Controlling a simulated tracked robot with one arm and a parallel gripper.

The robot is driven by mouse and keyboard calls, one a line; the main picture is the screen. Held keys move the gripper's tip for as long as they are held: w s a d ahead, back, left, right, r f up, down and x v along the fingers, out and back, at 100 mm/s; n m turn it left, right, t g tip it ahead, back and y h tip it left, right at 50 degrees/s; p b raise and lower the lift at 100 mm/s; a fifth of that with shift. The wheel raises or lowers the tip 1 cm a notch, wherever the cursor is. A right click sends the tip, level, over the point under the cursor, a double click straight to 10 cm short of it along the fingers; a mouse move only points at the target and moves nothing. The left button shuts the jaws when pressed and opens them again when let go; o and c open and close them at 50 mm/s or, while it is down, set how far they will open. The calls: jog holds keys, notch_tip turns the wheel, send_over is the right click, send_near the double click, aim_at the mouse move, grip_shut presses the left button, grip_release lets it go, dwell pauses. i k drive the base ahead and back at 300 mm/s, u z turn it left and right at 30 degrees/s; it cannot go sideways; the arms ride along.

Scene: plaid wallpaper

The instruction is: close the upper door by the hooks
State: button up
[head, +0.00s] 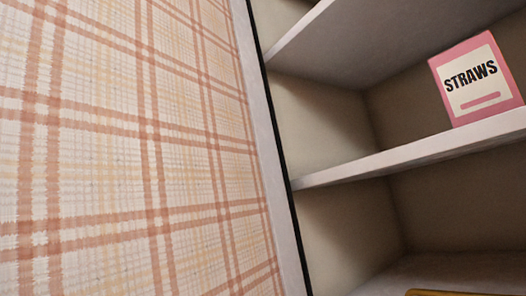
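No door panel and no hooks can be made out in the head view. An open cabinet (278,150) with a pale front edge and a dark strip along it fills the right side. Its inside shows, with white shelves (420,152). My gripper is not in view, so its place relative to the cabinet cannot be told.
A plaid wallpapered wall (120,150) fills the left side, up to the cabinet's edge. A pink and white box marked STRAWS (475,82) stands on the middle shelf. A yellowish edge (440,293) shows at the bottom right.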

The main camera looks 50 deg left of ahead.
aim_at(139, 156)
jog(key=z, duration=0.1)
jog(key=k, duration=1.85)
jog(key=u, duration=0.6)
